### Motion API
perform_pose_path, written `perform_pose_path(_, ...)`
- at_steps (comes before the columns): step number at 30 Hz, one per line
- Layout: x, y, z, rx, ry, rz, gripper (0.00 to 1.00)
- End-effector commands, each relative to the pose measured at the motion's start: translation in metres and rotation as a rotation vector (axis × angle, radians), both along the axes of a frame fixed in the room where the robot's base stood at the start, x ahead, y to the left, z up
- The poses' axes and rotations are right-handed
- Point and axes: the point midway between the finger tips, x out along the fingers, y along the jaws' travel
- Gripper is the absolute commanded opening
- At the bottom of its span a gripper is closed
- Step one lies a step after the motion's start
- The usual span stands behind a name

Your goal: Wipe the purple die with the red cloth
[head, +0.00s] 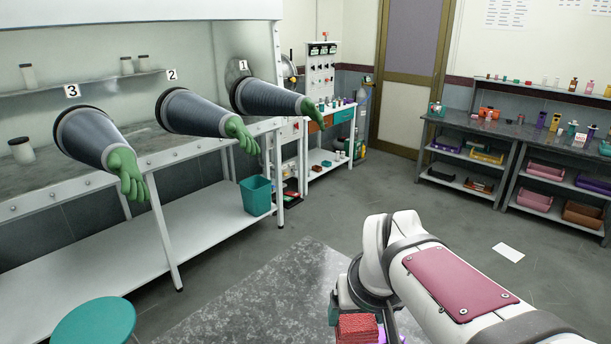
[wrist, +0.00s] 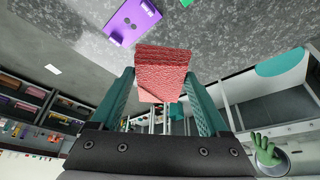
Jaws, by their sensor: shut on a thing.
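The red cloth (wrist: 163,68) is a folded, textured block held between the two teal fingers of my gripper (wrist: 159,78). The cloth also shows in the head view (head: 357,328) at the bottom edge, below my wrist. The purple die (wrist: 132,20) is a flat block with small dark holes. It lies on the grey speckled surface at the upper left of the wrist view, beside the cloth in the picture; I cannot tell whether they touch. In the head view my arm and the frame edge hide most of that area.
The grey speckled surface (head: 255,300) is largely bare left of my arm. A teal round stool (head: 95,322) stands at the lower left. A glovebox bench with green gloves (head: 128,175) is at the left. Shelves with bins (head: 545,172) stand at the far right.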

Motion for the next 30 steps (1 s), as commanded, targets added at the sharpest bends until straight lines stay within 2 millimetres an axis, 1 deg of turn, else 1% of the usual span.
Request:
perform_pose_path(2,0.008,-0.008,-0.011,-0.001,0.005,-0.057,0.27)
perform_pose_path(5,0.029,-0.028,-0.037,-0.003,0.009,-0.202,0.27)
perform_pose_path(8,0.053,-0.051,-0.074,-0.004,0.011,-0.375,0.27)
perform_pose_path(9,0.062,-0.06,-0.09,-0.004,0.012,-0.445,0.27)
perform_pose_path(11,0.074,-0.071,-0.115,-0.006,0.011,-0.538,0.27)
perform_pose_path(12,0.08,-0.077,-0.13,-0.005,0.01,-0.594,0.27)
perform_pose_path(15,0.091,-0.088,-0.161,-0.004,0.007,-0.696,0.27)
perform_pose_path(18,0.095,-0.092,-0.177,-0.003,0.004,-0.748,0.27)
perform_pose_path(26,0.096,-0.094,-0.189,-0.001,0.001,-0.766,0.27)
perform_pose_path(30,0.096,-0.093,-0.2,-0.001,0.002,-0.765,0.27)
